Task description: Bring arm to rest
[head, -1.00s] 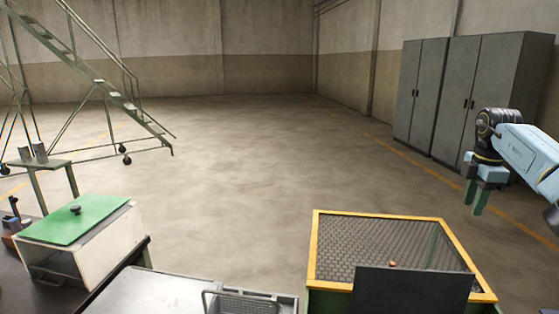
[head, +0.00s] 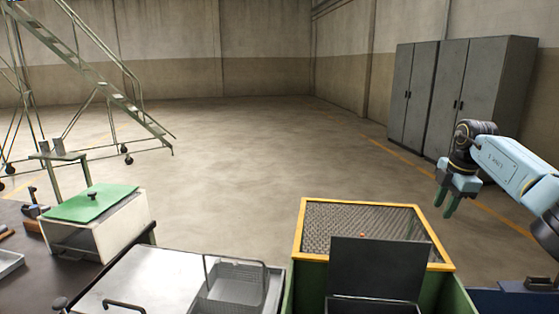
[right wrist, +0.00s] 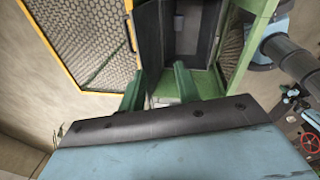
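My right gripper (head: 452,200) is raised in the air at the right of the head view, its two green fingers pointing down. The fingers are a little apart with nothing between them. In the right wrist view the two green fingers (right wrist: 158,88) also stand apart and empty, above the yellow-framed mesh bin and the dark open box beside it. My left gripper does not show in the head view.
A yellow-framed mesh bin (head: 440,267) stands at front right, with a dark panel (head: 378,268) before it. A white box with a green lid (head: 92,203) and a steel surface with a wire basket (head: 232,288) are at left and centre. Grey cabinets (head: 465,95) stand behind. Open floor lies beyond.

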